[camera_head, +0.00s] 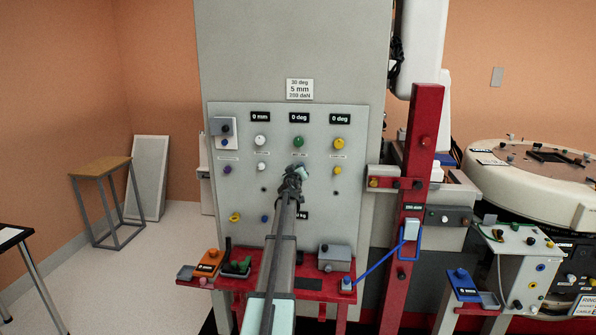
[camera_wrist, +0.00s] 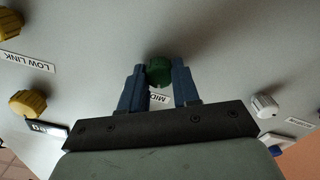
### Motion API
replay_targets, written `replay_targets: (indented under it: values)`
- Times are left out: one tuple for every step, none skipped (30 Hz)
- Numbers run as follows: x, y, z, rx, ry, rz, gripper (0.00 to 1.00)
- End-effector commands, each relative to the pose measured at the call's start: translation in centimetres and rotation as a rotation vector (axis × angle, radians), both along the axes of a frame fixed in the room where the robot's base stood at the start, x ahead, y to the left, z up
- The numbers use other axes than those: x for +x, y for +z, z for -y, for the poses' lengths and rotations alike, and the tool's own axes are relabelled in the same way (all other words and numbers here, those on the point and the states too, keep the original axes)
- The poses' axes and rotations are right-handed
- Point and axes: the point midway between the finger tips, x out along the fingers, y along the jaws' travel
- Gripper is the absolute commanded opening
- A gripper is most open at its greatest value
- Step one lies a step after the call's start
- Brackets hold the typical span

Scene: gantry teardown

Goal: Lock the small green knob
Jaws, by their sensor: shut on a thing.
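The small green knob (camera_wrist: 158,70) sits on the grey panel (camera_wrist: 225,45), beside a label that reads MID. My gripper (camera_wrist: 159,82) has its two blue fingers on either side of this knob and is shut on it. In the head view my gripper (camera_head: 293,174) is up against the panel and hides the small knob. A larger green knob (camera_head: 298,142) shows just above the gripper in the head view.
Yellow knobs (camera_head: 339,144) are to the right of the gripper and white knobs (camera_head: 260,142) to the left. Small displays (camera_head: 299,118) line the panel top. A red shelf (camera_head: 305,284) with blocks juts out below. A red post (camera_head: 413,200) stands at right.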

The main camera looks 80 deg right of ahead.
Motion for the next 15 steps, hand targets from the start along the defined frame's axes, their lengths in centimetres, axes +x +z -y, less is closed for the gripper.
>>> replay_targets:
  values:
    - [0.01,0.01,0.01,0.0,0.0,-0.046,0.0]
    - [0.01,0.0,0.01,0.0,0.0,-0.074,0.0]
    - [0.02,-0.01,0.01,0.001,0.0,-0.113,0.0]
    - [0.03,-0.01,0.01,0.001,0.0,-0.141,0.0]
    - [0.04,-0.01,0.01,0.001,0.0,-0.17,0.0]
    - [0.04,-0.03,0.01,0.001,0.0,-0.208,0.0]
    - [0.05,-0.03,0.01,0.001,0.0,-0.236,0.0]
    - [0.06,-0.04,0.01,0.001,0.0,-0.264,0.0]
    - [0.07,-0.04,0.01,0.001,0.0,-0.303,0.0]
    - [0.07,-0.06,0.01,0.001,0.0,-0.331,0.0]
    - [0.08,-0.06,0.01,0.001,0.0,-0.359,0.0]
    - [0.08,-0.07,0.02,0.001,0.0,-0.398,0.0]
    - [0.1,-0.07,0.02,0.001,0.0,-0.426,0.0]
    - [0.1,-0.08,0.02,0.001,0.0,-0.454,0.0]
    - [0.11,-0.09,0.02,0.001,0.0,-0.492,0.0]
